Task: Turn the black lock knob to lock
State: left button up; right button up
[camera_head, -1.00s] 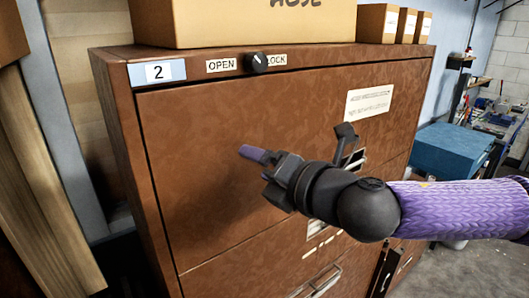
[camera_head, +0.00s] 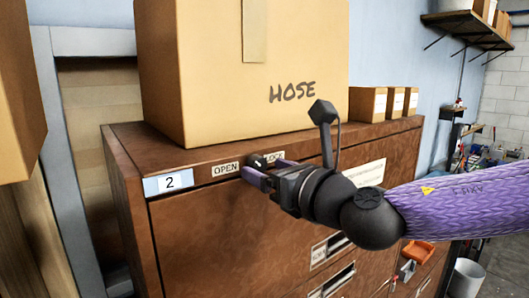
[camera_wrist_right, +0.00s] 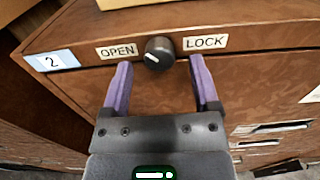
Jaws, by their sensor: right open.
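The black lock knob (camera_head: 256,161) is on the top front edge of the brown cabinet, between the OPEN label (camera_head: 225,169) and the LOCK label (camera_head: 267,158). In the right wrist view the knob (camera_wrist_right: 158,52) shows a white mark on the OPEN side of its face. My right gripper (camera_head: 268,172) is open, with its purple fingers close to the knob. In the wrist view the fingers (camera_wrist_right: 160,72) lie to either side and slightly below the knob, with visible gaps. The gripper partly covers the LOCK label in the head view. My left gripper is not in view.
A large cardboard box marked HOSE (camera_head: 240,70) stands on the cabinet (camera_head: 200,235) just behind the knob. Small boxes (camera_head: 385,103) stand further right on top. Drawer handles (camera_head: 330,285) are on the cabinet front below my arm.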

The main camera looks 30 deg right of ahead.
jog(key=shift+w, duration=0.75)
grip_shut()
